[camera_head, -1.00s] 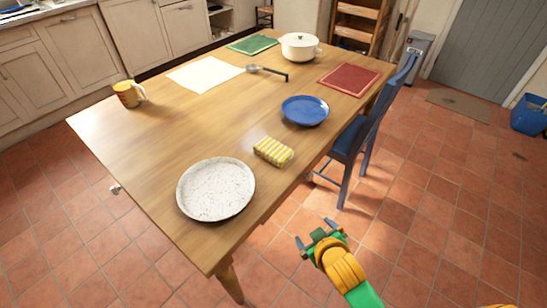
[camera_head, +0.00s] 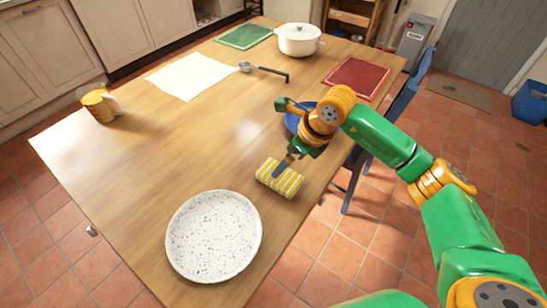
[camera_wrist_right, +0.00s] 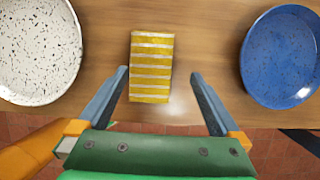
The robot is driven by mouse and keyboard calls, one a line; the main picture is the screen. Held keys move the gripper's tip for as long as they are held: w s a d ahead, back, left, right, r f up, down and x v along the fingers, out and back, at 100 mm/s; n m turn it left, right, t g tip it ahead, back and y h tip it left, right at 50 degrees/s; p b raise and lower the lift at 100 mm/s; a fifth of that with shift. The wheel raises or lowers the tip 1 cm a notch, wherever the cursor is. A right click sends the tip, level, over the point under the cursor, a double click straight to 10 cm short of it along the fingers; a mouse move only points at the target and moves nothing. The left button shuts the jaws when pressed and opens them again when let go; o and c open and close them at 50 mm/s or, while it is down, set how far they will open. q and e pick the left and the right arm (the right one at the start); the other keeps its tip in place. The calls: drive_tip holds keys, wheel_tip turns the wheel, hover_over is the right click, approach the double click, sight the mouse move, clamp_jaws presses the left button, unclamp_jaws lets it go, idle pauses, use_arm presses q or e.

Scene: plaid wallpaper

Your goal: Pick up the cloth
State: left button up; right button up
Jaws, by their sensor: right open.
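The cloth (camera_head: 280,178) is a folded yellow and white striped block lying on the wooden table near its front right edge. It also shows in the right wrist view (camera_wrist_right: 152,66), upright in the picture and just beyond the fingertips. My right gripper (camera_head: 280,138) is above the table beside the cloth, with one finger overlapping the cloth in the head view. In the right wrist view the gripper (camera_wrist_right: 160,75) is open and empty, its fingers apart on either side of the cloth's near end. My left gripper is not in view.
A white speckled plate (camera_head: 213,236) is left of the cloth. A blue plate (camera_head: 293,122) is behind it, partly hidden by my arm. A mug (camera_head: 100,105), white sheet (camera_head: 192,76), ladle (camera_head: 262,71), pot (camera_head: 298,40) and red mat (camera_head: 357,77) stand farther off. A blue chair is at the right edge.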

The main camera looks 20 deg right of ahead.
sight(282, 175)
drive_tip(key=f, duration=0.1)
drive_tip(key=s+a+f+p, duration=0.1)
drive_tip(key=f, duration=0.1)
drive_tip(key=shift+s+a, duration=0.1)
drive_tip(key=shift+s, duration=0.05)
drive_tip(key=x, duration=0.2)
drive_tip(key=shift+w+f, duration=0.2)
drive_tip(key=shift+f, duration=0.1)
drive_tip(key=shift+w+f, duration=0.2)
drive_tip(key=shift+s+r, duration=0.1)
drive_tip(key=c, duration=1.2)
drive_tip(key=shift+o, duration=0.2)
drive_tip(key=shift+r+b, duration=0.6)
drive_tip(key=shift+r, duration=0.85)
drive_tip(key=s+r, duration=0.2)
drive_tip(key=r, duration=0.1)
drive_tip(key=s+r, duration=0.1)
drive_tip(key=shift+s+a+r, duration=0.25)
drive_tip(key=shift+a+r, duration=0.1)
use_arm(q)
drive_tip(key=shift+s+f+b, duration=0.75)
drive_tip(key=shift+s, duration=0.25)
use_arm(e)
drive_tip(key=s+a+r, duration=0.2)
drive_tip(key=s+r, duration=0.3)
drive_tip(key=s, duration=0.5)
drive_tip(key=shift+r, duration=0.2)
